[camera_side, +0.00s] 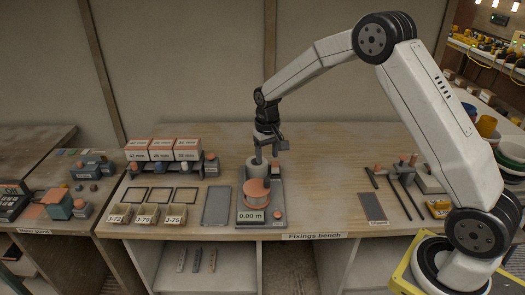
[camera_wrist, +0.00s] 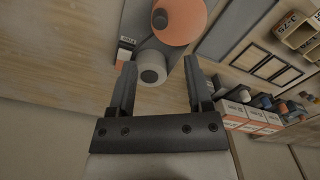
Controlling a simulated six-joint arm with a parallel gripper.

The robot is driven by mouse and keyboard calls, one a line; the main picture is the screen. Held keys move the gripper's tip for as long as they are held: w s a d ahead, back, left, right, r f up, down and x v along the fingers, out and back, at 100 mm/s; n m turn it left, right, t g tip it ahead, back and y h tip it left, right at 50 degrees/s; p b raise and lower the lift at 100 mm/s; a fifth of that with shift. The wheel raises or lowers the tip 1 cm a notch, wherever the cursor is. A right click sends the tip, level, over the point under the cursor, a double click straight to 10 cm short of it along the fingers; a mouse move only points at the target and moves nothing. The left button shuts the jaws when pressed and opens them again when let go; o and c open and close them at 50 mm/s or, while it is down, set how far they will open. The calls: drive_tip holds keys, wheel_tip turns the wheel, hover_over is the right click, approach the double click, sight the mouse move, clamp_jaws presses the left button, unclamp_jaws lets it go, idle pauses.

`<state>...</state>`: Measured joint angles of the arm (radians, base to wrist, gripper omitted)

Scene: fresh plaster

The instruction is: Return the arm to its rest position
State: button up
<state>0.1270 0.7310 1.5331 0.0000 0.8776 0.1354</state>
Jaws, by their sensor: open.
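My gripper (camera_side: 272,150) hangs over the back of the meter device (camera_side: 262,218) on the bench, at the end of my raised, bent arm. In the wrist view my gripper (camera_wrist: 158,75) shows two dark fingers spread apart. A pale cylinder with a dark centre (camera_wrist: 152,68) appears between the fingers in that view, and I cannot tell its distance from them. No object is seen held. An orange-topped spool (camera_side: 257,190) sits on the device, whose display reads 0,00 m; its orange disc also shows at the top of the wrist view (camera_wrist: 180,20).
Left on the bench are white-and-orange boxes (camera_side: 163,149), labelled bins (camera_side: 146,215) and a grey flat plate (camera_side: 216,205). Dark rod-like tools (camera_side: 404,197) and a dark pad (camera_side: 372,207) lie right. The wooden bench top (camera_side: 320,205) is clear between the device and pad.

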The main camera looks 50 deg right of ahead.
sight(267, 180)
drive_tip(key=shift+f, duration=0.1)
drive_tip(key=shift+f, duration=4.65)
drive_tip(key=c, duration=0.8)
